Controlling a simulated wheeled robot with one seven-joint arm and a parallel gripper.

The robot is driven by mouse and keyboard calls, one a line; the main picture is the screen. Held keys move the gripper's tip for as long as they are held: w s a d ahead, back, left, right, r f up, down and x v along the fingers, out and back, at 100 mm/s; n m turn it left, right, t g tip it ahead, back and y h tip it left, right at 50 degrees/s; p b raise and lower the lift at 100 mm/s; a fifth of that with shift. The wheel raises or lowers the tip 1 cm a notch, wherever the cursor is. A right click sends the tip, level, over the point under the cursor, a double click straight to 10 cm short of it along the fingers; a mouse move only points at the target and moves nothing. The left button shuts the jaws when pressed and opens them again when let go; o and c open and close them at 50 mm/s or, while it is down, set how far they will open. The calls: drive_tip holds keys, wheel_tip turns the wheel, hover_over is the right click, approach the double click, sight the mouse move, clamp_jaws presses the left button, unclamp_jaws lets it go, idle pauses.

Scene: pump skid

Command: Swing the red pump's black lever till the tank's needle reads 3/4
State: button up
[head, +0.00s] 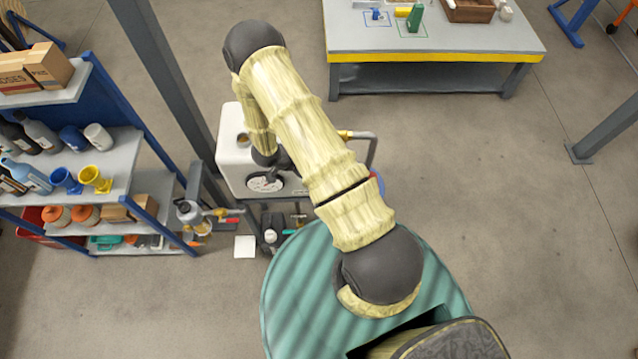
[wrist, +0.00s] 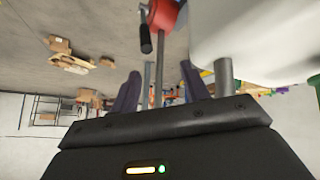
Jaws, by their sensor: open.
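The white tank (head: 232,150) stands behind my arm in the head view. Its round dial (head: 265,182) faces up toward me, partly covered by my arm; I cannot read the needle. In the wrist view the red pump (wrist: 168,14) is at the top, beside the pale tank body (wrist: 250,35). A short black lever grip (wrist: 146,38) hangs below and left of the red part. My gripper (wrist: 158,88) is open, its two dark fingers apart. Thin grey rods show between them; I cannot tell whether they are in the grasp or beyond it. My arm hides the gripper in the head view.
A shelf rack (head: 120,165) with bottles and funnels stands at left, near a grey post (head: 165,70). A bent pipe (head: 372,150) leaves the tank's right side. A workbench (head: 430,38) is at the back.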

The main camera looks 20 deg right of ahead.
drive_tip(key=w+a+r+n+t+y+b, duration=0.4)
drive_tip(key=w+a+r+n+y+b, duration=0.2)
drive_tip(key=r, duration=0.4)
drive_tip(key=s+r+n+y+b, duration=0.1)
drive_tip(key=s+r+n+b, duration=0.2)
drive_tip(key=s, duration=0.5)
drive_tip(key=s+r+n+g+b, duration=0.1)
drive_tip(key=s+r+n+b, duration=0.3)
drive_tip(key=s, duration=0.4)
drive_tip(key=shift+s+d+r+n+g+y, duration=0.15)
drive_tip(key=shift+d+r+n+g+y, duration=0.25)
drive_tip(key=shift+n, duration=0.3)
drive_tip(key=shift+a+r, duration=0.1)
